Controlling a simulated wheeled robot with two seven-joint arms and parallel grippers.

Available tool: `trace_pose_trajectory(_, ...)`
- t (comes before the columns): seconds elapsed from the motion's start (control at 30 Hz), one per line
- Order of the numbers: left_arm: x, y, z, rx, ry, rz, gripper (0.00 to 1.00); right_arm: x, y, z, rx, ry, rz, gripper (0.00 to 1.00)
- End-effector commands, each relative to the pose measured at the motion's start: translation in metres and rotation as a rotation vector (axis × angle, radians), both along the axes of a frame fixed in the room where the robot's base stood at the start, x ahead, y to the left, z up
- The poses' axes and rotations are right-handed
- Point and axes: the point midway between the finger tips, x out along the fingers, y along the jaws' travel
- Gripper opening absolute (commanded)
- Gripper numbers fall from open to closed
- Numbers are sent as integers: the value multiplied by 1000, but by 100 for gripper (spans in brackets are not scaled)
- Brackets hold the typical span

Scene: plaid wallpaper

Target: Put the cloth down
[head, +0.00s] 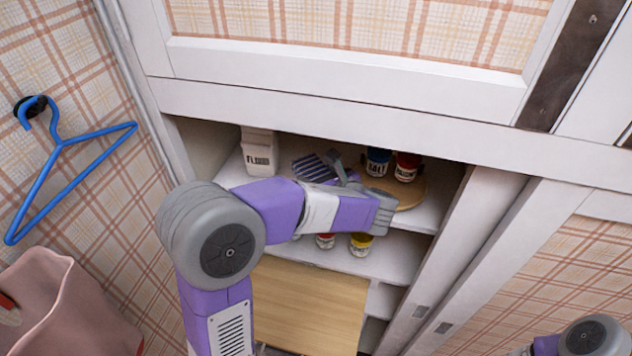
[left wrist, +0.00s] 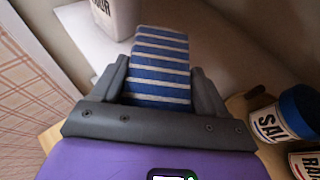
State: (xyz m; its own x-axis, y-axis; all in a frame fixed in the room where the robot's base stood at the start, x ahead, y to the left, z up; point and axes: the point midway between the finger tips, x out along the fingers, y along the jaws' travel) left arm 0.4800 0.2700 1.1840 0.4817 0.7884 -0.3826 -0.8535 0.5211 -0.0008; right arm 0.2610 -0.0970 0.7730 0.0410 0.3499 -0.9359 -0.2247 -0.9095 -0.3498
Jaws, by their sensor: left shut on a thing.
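The cloth (head: 312,167) is blue with white stripes, and my left gripper (head: 338,172) holds it inside the open cupboard, over the upper shelf. In the left wrist view the cloth (left wrist: 160,70) sits between the two grey fingers of my left gripper (left wrist: 158,85), which is shut on it. I cannot tell whether the cloth touches the shelf (head: 232,172). Of my right arm only a joint shows at the lower right of the head view; its gripper is out of view.
A white flour container (head: 259,152) stands left of the cloth. A blue-lidded salt jar (head: 378,162) and a red-lidded jar (head: 406,167) stand on a round wooden board (head: 412,193) to the right. More jars, including a yellow one (head: 361,244), stand on the shelf below. A blue hanger (head: 62,150) hangs at left.

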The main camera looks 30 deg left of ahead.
Motion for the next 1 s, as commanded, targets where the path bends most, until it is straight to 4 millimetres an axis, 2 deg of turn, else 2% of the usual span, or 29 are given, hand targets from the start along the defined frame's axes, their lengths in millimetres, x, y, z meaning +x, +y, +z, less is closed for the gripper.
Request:
trace_pose_trajectory(0.23, 10, 17, 0, 1, 0, 1, 39, 0, 0, 0, 0, 0, 0, 100)
trace_pose_trajectory(0.4, 10, 16, -31, 3, 5, -2, 39, 0, 0, -7, 0, 0, 0, 100)
trace_pose_trajectory(0.47, 10, 15, -36, 1, 2, -1, 39, 0, 0, -8, 0, 0, 0, 100)
trace_pose_trajectory(0.83, 10, 15, -39, 0, 0, -1, 39, 0, 0, -10, 0, 0, 0, 100)
trace_pose_trajectory(0.87, 10, 15, -39, 0, 0, -1, 77, 0, 0, -10, 0, 0, 0, 100)
trace_pose_trajectory(1.0, 10, 15, -38, 0, 0, -1, 98, 0, 0, -9, 0, 0, 0, 100)
